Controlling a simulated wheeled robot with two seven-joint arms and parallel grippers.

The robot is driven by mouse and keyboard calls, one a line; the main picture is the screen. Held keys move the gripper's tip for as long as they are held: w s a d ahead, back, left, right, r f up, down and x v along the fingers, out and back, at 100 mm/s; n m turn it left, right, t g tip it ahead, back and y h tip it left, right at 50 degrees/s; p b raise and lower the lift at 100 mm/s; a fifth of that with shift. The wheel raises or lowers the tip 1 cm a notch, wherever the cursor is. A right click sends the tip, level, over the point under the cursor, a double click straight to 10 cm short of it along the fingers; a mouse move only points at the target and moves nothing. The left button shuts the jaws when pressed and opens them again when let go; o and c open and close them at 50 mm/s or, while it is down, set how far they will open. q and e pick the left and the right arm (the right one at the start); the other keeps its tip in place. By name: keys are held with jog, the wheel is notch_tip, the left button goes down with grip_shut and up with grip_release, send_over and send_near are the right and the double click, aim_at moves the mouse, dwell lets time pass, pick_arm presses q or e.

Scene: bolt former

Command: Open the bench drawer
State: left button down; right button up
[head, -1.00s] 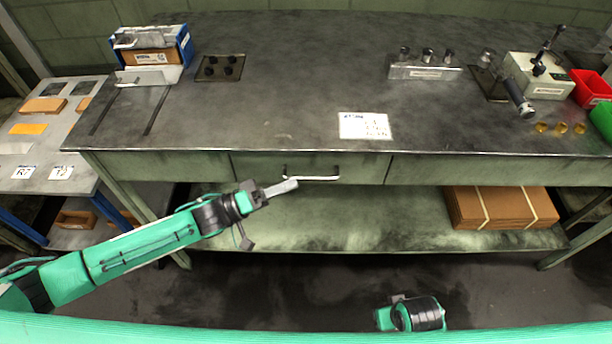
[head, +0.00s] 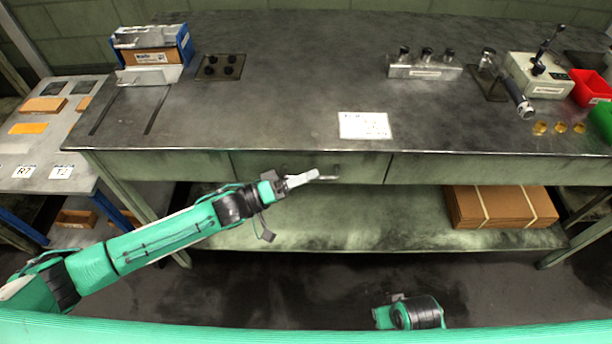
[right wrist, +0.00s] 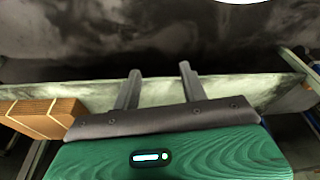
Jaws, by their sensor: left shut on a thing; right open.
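The bench drawer (head: 360,166) is in the middle of the green bench front, and its front looks flush with the panels beside it. Its bar handle (head: 331,178) shows only at the right end; my left gripper hides the rest. My left gripper (head: 316,175) reaches in from the left and is shut on the handle. My right gripper (right wrist: 159,70) is open and empty in the right wrist view, its two fingers wide apart. In the head view only part of my right arm shows low at the right of centre.
The lower shelf (head: 370,225) holds flat brown cardboard (head: 500,207) at the right; it also shows in the right wrist view (right wrist: 45,116). A white sheet (head: 364,125) lies on the bench top (head: 280,90) above the drawer. The floor before the bench looks clear.

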pick_arm(q)
jog(key=shift+s, duration=0.1)
pick_arm(e)
jog(key=shift+r, duration=0.1)
pick_arm(q)
jog(key=shift+s, duration=0.2)
jog(key=s+p, duration=1)
jog(key=s, duration=1.8)
jog(key=shift+s, duration=0.3)
pick_arm(e)
jog(key=s+d+f, duration=0.2)
jog(key=s+f, duration=0.4)
jog(key=f, duration=0.4)
jog(key=s+d+f+g, duration=0.1)
jog(key=s+d+f, duration=0.1)
jog(key=s+f, duration=0.5)
jog(key=shift+s+d+f+h, duration=0.15)
jog(key=shift+d+f+h, duration=0.2)
jog(key=shift+f, duration=1.9)
pick_arm(q)
jog(key=c, duration=1.5)
grip_release()
